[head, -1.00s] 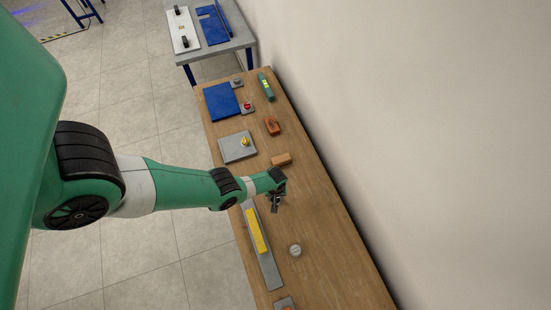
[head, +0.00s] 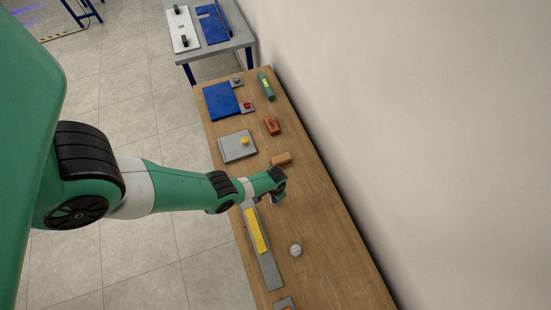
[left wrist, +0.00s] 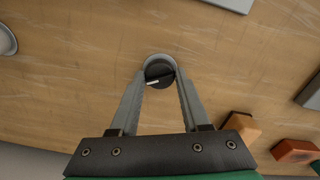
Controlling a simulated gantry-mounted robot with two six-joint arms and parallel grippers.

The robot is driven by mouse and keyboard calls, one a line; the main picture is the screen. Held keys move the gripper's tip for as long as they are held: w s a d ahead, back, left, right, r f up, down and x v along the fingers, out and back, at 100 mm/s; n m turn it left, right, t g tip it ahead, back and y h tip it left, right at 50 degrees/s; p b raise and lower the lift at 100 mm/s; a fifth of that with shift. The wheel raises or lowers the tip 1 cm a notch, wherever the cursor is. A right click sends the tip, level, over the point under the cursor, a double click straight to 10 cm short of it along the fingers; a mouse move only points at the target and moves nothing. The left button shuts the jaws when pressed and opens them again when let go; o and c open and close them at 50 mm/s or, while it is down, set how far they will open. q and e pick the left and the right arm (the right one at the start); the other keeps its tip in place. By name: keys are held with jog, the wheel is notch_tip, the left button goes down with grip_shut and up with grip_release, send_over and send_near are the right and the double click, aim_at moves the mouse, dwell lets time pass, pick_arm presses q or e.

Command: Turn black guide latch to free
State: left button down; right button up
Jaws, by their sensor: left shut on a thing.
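The black guide latch (left wrist: 160,75) is a small round dark knob with a white pointer mark, seen in the left wrist view. The mark points to the lower left in that view. My left gripper (left wrist: 159,70) is shut on the latch, one grey finger on each side of it. In the head view my left gripper (head: 278,199) is low over the wooden bench, and the latch is hidden beneath it. A yellow bar (head: 257,231) lies on a grey rail (head: 270,273) just in front of the gripper. My right gripper does not show.
A wooden block (head: 281,159) and a red-brown block (head: 272,127) lie behind the gripper. A grey plate with a yellow knob (head: 245,141) is at the back left. A round grey disc (head: 295,250) lies in front. The bench's right side (head: 332,230) is clear.

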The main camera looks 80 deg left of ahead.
pick_arm(q)
jog(key=m, duration=0.5)
jog(key=shift+m, duration=0.4)
dwell(0.3)
jog(key=shift+c, duration=1.9)
grip_release()
